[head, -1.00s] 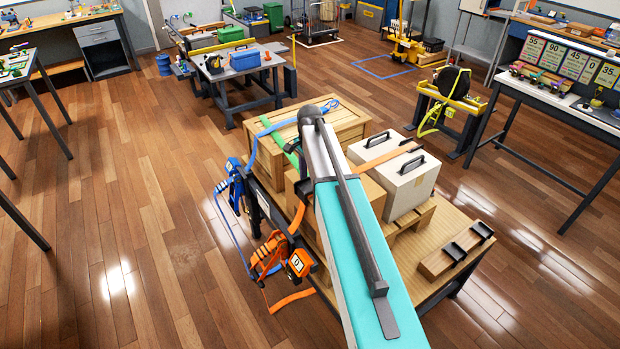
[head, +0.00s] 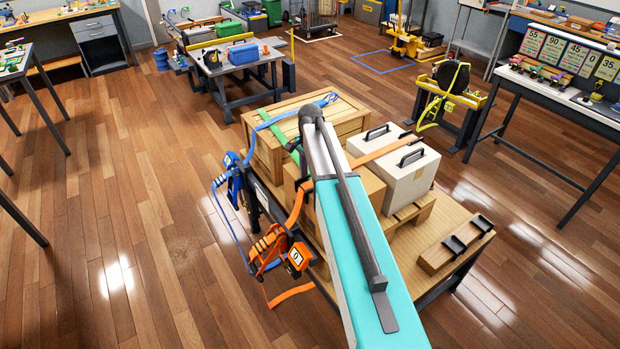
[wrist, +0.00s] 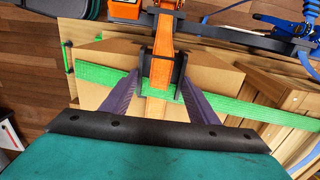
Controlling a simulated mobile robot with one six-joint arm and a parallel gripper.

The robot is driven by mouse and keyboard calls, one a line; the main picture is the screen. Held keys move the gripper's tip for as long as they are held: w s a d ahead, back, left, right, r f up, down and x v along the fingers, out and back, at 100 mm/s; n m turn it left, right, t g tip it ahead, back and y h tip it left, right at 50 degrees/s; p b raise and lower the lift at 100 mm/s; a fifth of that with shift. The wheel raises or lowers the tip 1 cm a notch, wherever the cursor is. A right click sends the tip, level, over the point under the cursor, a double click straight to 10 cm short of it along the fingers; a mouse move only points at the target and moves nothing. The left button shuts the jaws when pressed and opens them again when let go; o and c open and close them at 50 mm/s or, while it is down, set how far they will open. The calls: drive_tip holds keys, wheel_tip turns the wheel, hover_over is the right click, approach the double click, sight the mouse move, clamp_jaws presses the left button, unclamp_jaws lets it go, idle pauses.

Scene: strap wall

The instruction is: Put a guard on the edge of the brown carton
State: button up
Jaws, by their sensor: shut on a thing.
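In the wrist view my gripper (wrist: 160,80) has its two purple fingers shut on a dark guard (wrist: 179,72) with upright side walls. The guard is over the brown carton (wrist: 215,72), near its edge; I cannot tell whether it is seated. An orange strap (wrist: 162,40) runs between the guard's walls, and a green strap (wrist: 235,105) crosses there. In the head view the brown carton (head: 373,188) is partly hidden behind my arm, and my gripper is hidden too.
A white carton (head: 405,185) with black pieces on top stands right of the brown one. A wooden crate (head: 340,120) is behind. A wooden block (head: 450,250) holds two black pieces. Orange (head: 283,250) and blue (head: 233,180) ratchets hang at the left edge.

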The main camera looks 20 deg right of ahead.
drive_tip(key=o, duration=1.1)
drive_tip(key=shift+r, duration=0.15)
drive_tip(key=shift+r+b, duration=2.3)
drive_tip(key=shift+r, duration=4.45)
drive_tip(key=shift+f, duration=0.1)
